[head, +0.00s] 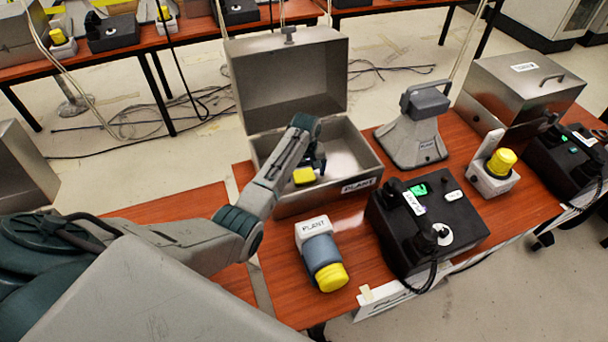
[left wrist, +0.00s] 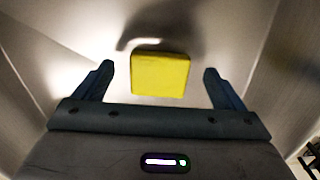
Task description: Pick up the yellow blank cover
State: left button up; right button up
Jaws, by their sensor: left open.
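The yellow blank cover (left wrist: 160,75) is a small square yellow block. In the left wrist view it lies between the two open fingers of my left gripper (left wrist: 158,85), with a gap on each side. In the head view the cover (head: 304,175) shows inside the open metal box (head: 370,160), just below my left gripper (head: 314,162). My left gripper reaches down into the box and holds nothing. Part of the cover is hidden by the gripper in the head view. My right gripper does not show.
The box lid (head: 290,85) stands open behind my left arm. A plug marked PLANT (head: 318,250) with a yellow end lies in front of the box. A black phone (head: 428,225) stands to its right. A grey cone-shaped device (head: 412,130) stands beside the box.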

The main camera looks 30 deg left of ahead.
pick_arm(q)
jog(key=shift+f, duration=1.05)
jog(key=c, duration=1.1)
